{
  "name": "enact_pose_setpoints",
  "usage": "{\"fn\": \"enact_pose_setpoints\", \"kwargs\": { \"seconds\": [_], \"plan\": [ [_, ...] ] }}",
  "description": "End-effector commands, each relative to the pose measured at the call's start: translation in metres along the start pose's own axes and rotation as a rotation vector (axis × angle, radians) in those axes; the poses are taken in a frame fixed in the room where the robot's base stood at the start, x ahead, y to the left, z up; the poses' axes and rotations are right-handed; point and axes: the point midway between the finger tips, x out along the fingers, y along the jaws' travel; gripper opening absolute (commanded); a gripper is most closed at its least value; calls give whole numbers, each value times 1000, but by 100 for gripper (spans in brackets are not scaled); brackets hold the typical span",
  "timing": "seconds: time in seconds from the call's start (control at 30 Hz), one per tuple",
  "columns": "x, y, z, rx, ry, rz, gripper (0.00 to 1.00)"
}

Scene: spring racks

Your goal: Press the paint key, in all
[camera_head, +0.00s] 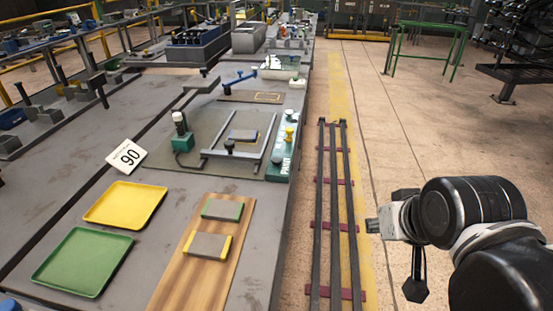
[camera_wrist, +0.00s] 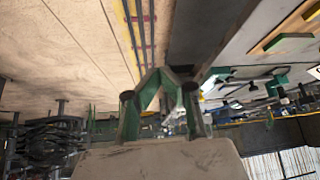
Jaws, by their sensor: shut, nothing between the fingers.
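A teal and white panel (camera_head: 278,172) with vertical lettering that seems to read "PAINT" lies along the right edge of the workbench. A yellow knob (camera_head: 289,133) and a whitish knob (camera_head: 291,117) stand on it; which is the paint key is too small to tell. My arm is at the right of the head view, over the floor beyond the rails and clear of the panel. My gripper (camera_wrist: 160,74) shows in the wrist view, its dark and green fingers brought together, shut and empty. Its fingertips are not clear in the head view.
On the bench (camera_head: 60,190) are a yellow tray (camera_head: 125,204), a green tray (camera_head: 82,262), a wooden board (camera_head: 180,280) with two blocks, a "90" card (camera_head: 126,156) and a slide fixture (camera_head: 228,154). Floor rails (camera_head: 333,200) run between bench and arm. Open floor lies right.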

Motion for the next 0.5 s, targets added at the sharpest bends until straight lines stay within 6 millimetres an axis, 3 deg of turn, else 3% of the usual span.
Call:
{"fn": "enact_pose_setpoints", "kwargs": {
  "seconds": [0.33, 0.5],
  "plan": [
    [0, 0, -1, -2, 0, -1, 0],
    [-2, -5, -15, -36, 4, -13, 0]
  ]
}}
